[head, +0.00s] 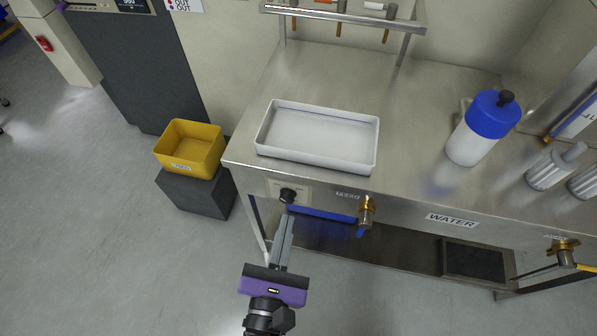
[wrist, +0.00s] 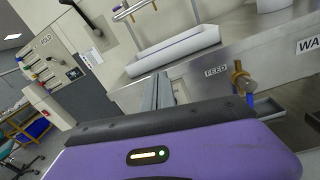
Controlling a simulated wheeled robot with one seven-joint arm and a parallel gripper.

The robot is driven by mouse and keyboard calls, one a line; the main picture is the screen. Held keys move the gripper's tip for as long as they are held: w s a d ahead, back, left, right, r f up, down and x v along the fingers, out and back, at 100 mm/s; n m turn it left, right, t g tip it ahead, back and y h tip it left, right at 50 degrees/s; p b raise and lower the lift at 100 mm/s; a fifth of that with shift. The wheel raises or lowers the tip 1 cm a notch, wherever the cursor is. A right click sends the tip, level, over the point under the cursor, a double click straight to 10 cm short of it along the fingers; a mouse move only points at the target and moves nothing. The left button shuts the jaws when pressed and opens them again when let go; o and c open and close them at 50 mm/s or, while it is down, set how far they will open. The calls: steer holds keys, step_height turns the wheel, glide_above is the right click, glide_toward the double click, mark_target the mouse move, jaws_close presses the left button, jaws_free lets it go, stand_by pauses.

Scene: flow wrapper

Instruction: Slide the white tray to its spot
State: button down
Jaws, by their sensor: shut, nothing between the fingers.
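The white tray (head: 318,133) is rectangular, shallow and empty. It sits flat on the steel counter (head: 420,120), near the front left corner. In the wrist view the tray (wrist: 178,47) shows beyond my fingers. My gripper (head: 287,220) is shut and empty. In the head view it appears in front of the counter's front face, below the tray and apart from it. In the wrist view the fingers (wrist: 157,92) lie together behind the purple housing. I see no clear mark for the tray's spot.
A blue-and-white bottle (head: 482,128) and metal cylinders (head: 553,167) stand on the counter's right. A rail (head: 345,18) runs along the back. A black knob (head: 288,195) and brass valve (head: 366,210) jut from the front. A yellow bin (head: 190,148) stands left. The counter's middle is clear.

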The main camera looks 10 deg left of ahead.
steer(key=d+n, duration=0.1)
steer(key=h, duration=0.1)
glide_toward(313, 157)
steer(key=shift+n, duration=0.3)
steer(key=w+p, duration=0.1)
steer(key=w, duration=0.6)
steer(key=shift+w, duration=0.15)
steer(key=w+p, duration=0.1)
steer(key=w, duration=0.4)
steer(key=shift+w+d, duration=0.15)
steer(key=shift+w, duration=0.1)
steer(key=shift+f, duration=0.1)
steer(key=shift+s, duration=0.1)
